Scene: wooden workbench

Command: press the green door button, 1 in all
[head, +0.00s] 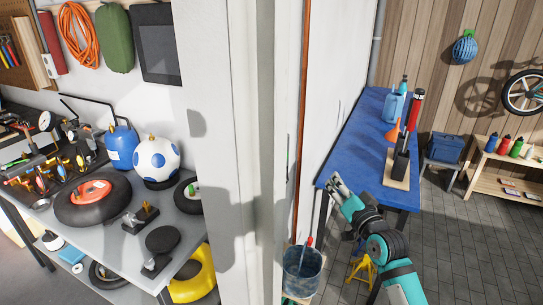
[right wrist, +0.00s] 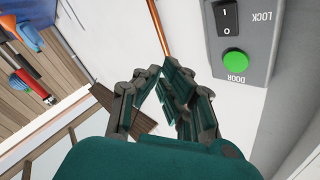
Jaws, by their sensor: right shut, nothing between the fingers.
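The green door button (right wrist: 235,62) is round and sits on a grey panel (right wrist: 261,72) fixed to the white wall. The word DOOR, upside down in the right wrist view, is beside it. I cannot make out the button in the head view. My right gripper (head: 337,182) is shut and empty, in front of the blue table. In the right wrist view its fingertips (right wrist: 165,74) are left of the button, apart from it in the picture. I cannot tell the distance in depth. My left gripper is not in view.
A black rocker switch (right wrist: 227,16) marked LOCK shares the panel. A copper pipe (right wrist: 159,28) runs along the wall. A white pillar (head: 235,150) stands left of my right arm. A blue table (head: 365,125) and a grey bucket (head: 302,275) are near the arm.

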